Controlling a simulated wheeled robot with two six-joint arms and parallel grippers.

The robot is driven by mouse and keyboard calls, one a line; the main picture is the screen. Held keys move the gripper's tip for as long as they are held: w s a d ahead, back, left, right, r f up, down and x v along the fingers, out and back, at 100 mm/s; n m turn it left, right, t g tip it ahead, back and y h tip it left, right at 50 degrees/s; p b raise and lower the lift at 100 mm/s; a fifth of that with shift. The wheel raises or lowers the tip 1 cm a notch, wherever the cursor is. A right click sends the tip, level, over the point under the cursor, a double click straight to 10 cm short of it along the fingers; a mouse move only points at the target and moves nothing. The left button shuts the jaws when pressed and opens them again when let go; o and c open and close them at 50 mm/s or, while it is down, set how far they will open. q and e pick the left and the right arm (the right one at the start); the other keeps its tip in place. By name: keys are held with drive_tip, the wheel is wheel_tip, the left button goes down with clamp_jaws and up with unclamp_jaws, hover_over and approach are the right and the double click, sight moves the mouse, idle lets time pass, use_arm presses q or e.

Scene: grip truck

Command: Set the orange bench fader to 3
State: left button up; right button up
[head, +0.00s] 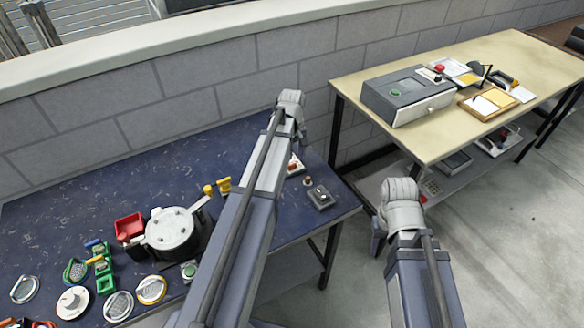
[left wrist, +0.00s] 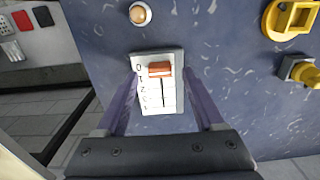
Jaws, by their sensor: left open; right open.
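The bench fader is a white plate (left wrist: 152,104) with a dark slot and a column of printed numbers, in the middle of the left wrist view. Its orange knob (left wrist: 160,70) sits near the top end, close to the 0. In the head view the fader (head: 296,166) shows partly beside my left arm, which hides the rest. My left gripper (left wrist: 161,88) is open, its fingers on either side of the fader and apart from the knob. My right gripper (head: 378,236) is off the blue bench at the right, mostly hidden by its arm.
A round wooden knob (left wrist: 140,13) and yellow parts (left wrist: 292,18) are near the fader. A grey switch box (head: 321,197) stands at the bench's right end. A pot (head: 172,230) and red bin (head: 129,226) are at left. A beige table (head: 440,135) stands at right.

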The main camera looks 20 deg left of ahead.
use_arm(q)
drive_tip(key=shift+f+b, duration=0.45)
drive_tip(key=shift+f, duration=0.5)
drive_tip(key=shift+r, duration=0.1)
drive_tip(key=shift+c, duration=0.3)
clamp_jaws()
idle(0.3)
